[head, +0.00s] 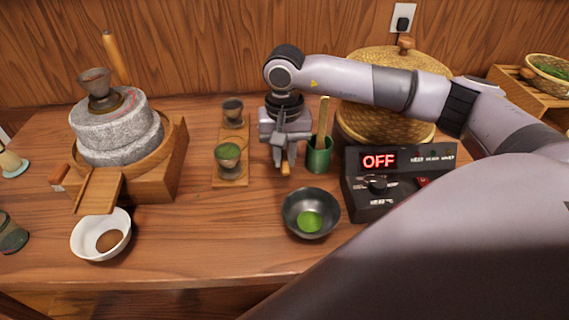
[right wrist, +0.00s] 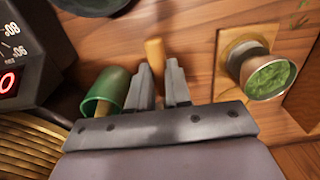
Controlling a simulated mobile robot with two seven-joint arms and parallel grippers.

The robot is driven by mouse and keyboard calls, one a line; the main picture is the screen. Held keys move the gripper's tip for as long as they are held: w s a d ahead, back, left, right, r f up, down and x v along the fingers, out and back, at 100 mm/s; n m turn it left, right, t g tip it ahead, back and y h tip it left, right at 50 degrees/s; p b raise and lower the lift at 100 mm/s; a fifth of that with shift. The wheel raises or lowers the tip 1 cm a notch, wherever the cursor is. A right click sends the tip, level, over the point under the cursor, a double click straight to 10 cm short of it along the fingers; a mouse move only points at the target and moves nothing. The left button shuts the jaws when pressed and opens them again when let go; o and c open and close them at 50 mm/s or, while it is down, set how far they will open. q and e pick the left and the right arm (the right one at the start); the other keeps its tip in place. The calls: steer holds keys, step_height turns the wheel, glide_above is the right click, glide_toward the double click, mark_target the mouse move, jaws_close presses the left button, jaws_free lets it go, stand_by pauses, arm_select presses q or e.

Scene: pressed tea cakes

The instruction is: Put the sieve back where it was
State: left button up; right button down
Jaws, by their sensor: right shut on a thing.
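My right gripper (head: 285,142) points down over the table, between the wooden board with cups and the green cup. It is shut on a narrow wooden piece (head: 286,167), whose end sticks out below the fingers. In the right wrist view my right gripper (right wrist: 158,82) has this wooden piece (right wrist: 155,52) at its fingertips. It looks like a handle; I cannot tell whether it belongs to the sieve. No sieve mesh or rim can be made out. My left gripper is not in view.
The green cup (head: 319,155) with a wooden stick stands close right of the gripper. The cup with green contents (head: 228,156) is left. A dark bowl (head: 295,222) with green powder and the control box (head: 354,190) are nearby.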

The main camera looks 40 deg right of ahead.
steer(key=shift+f, duration=1.75)
steer(key=shift+f, duration=0.15)
steer(key=c, duration=1.1)
jaws_free()
steer(key=shift+o, duration=0.2)
step_height(320, 180, up, 12)
steer(key=shift+r+b, duration=0.2)
steer(key=shift+b, duration=0.4)
